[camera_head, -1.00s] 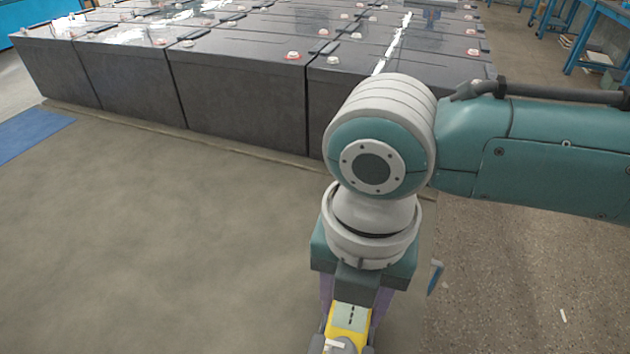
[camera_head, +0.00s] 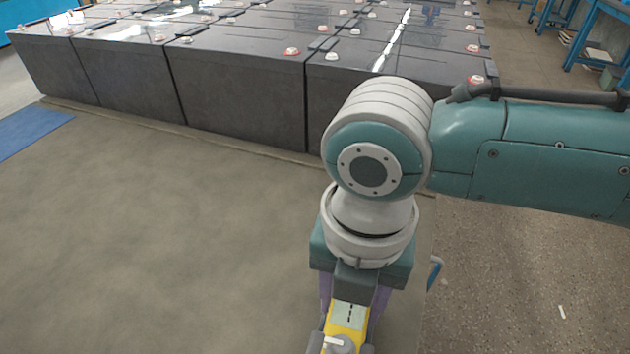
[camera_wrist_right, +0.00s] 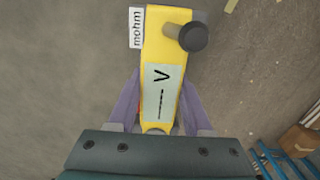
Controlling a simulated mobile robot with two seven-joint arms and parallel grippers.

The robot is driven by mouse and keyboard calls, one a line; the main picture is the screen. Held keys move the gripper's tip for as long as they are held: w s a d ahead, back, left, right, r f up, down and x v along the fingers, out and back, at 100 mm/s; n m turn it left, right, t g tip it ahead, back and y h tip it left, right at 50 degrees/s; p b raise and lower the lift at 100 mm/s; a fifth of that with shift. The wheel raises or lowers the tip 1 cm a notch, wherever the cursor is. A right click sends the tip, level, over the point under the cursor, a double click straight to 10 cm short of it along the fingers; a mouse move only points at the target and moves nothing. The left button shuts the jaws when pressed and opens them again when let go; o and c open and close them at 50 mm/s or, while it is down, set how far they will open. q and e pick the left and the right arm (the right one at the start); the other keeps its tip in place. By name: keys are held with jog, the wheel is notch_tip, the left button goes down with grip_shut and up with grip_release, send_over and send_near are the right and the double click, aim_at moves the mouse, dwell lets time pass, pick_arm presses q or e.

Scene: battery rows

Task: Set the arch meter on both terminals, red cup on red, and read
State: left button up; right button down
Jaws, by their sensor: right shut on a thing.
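My right gripper (camera_head: 350,305) hangs pointing down in front of the battery rows, shut on the yellow arch meter (camera_head: 346,318). In the right wrist view the purple fingers (camera_wrist_right: 157,112) hold the meter (camera_wrist_right: 152,50) from both sides. Its pale display (camera_wrist_right: 161,95) shows a V and dashes. The meter's cups are not clearly visible. The nearest batteries (camera_head: 240,85) have terminals with red rings (camera_head: 292,52) and plain pale ones (camera_head: 186,41) on top. My left gripper is out of view.
The grey floor mat (camera_head: 170,240) in front of the batteries is clear. A blue mat (camera_head: 28,132) lies at the left. Blue benches (camera_head: 600,35) stand at the back right. A small blue item (camera_head: 435,272) shows beside my right gripper.

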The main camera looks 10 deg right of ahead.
jog(key=shift+f+b, duration=0.65)
jog(key=shift+f, duration=0.25)
jog(key=shift+c, duration=1.2)
grip_release()
notch_tip(320, 180, up, 9)
jog(key=shift+f+p, duration=0.15)
jog(key=shift+p, duration=0.85)
jog(key=shift+r, duration=0.6)
